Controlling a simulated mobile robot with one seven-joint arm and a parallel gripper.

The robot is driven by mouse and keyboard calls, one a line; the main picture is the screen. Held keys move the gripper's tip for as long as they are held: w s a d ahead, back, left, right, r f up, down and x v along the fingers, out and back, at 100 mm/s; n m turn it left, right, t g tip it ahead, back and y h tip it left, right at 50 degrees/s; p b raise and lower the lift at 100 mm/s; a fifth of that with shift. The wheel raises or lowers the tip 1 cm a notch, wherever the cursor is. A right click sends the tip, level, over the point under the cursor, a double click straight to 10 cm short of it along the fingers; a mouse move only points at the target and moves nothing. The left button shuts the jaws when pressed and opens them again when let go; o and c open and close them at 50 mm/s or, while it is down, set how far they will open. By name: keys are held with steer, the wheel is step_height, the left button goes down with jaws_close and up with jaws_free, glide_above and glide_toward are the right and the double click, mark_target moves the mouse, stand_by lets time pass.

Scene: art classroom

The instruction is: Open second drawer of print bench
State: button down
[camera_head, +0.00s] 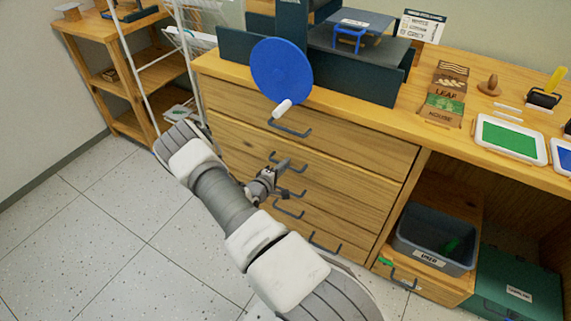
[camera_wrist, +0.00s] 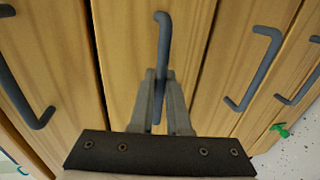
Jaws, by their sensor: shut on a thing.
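The print bench (camera_head: 310,185) is a wooden cabinet with a stack of drawers, each with a dark grey bar handle. The second drawer's handle (camera_head: 271,156) is partly hidden behind my gripper (camera_head: 282,166). In the wrist view my gripper (camera_wrist: 160,77) is shut on this handle (camera_wrist: 163,35), with a finger on each side of the bar. The second drawer front (camera_wrist: 135,45) looks about flush with its neighbours. The top drawer's handle (camera_head: 290,129) is above and free. In the wrist view one handle (camera_wrist: 25,95) lies left of the held one, and others lie right.
A press with a blue wheel (camera_head: 281,70) and a white knob overhangs the top drawer. A grey bin (camera_head: 436,240) sits in the open bay at right. A small green thing (camera_head: 385,262) lies near the lower right. Tiled floor (camera_head: 120,225) is clear at left.

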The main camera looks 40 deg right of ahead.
steer(key=f+p+v, duration=0.1)
steer(key=f+v, duration=0.2)
steer(key=v, duration=1.1)
steer(key=a+f+p+v, duration=0.1)
steer(key=f+v, duration=0.2)
steer(key=v, duration=1.2)
steer(key=shift+s+p, duration=0.3)
steer(key=shift+s, duration=0.1)
steer(key=c, duration=0.9)
jaws_free()
steer(key=shift+f, duration=0.1)
steer(key=p+v, duration=0.2)
steer(key=v, duration=1.5)
steer(key=shift+s+a, duration=0.15)
steer(key=shift+a, duration=0.1)
